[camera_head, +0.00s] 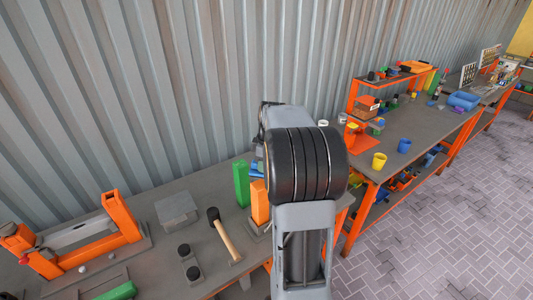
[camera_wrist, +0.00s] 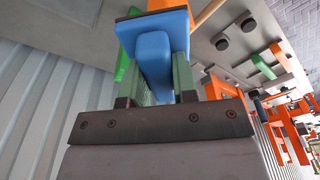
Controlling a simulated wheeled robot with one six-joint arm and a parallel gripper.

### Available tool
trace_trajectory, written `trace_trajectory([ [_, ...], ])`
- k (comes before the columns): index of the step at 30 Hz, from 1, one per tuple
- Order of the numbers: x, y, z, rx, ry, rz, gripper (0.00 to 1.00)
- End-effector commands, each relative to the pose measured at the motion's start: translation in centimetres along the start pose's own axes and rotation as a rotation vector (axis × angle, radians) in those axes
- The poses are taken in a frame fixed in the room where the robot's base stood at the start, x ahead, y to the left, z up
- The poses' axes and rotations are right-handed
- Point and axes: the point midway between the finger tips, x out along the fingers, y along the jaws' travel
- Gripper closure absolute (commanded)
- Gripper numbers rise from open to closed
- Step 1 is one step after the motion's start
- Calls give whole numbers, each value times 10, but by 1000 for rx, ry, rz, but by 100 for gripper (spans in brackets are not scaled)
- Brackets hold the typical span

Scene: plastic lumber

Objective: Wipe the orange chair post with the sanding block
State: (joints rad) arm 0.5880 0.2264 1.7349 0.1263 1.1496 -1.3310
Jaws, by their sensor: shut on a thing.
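The blue sanding block (camera_wrist: 153,52) is between my gripper's two fingers (camera_wrist: 160,88) in the wrist view, and the gripper is shut on it. Its wide flat face points to the top of that view. The orange chair post (camera_head: 260,202) stands upright on the near bench in the head view, just left of my arm. An orange piece, seemingly this post (camera_wrist: 162,4), shows at the wrist view's top edge, right beyond the block's face. I cannot tell whether they touch. In the head view my arm hides the gripper.
A green post (camera_head: 241,184) stands just left of the orange one. A mallet (camera_head: 224,234), black knobs (camera_head: 189,261), a grey block (camera_head: 177,210) and an orange frame (camera_head: 122,217) lie farther left on the bench (camera_head: 160,285). A corrugated wall (camera_head: 130,90) is close behind.

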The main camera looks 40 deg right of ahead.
Motion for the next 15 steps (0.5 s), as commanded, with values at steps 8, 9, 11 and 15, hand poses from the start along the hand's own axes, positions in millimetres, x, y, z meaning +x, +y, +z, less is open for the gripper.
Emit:
trace_trajectory([
  [8,-26,-1,-7,-8,1,3,96],
  [9,-28,-2,-8,-9,1,3,96],
  [11,-32,-2,-9,-10,1,1,96],
  [15,-34,-2,-10,-11,1,0,96],
])
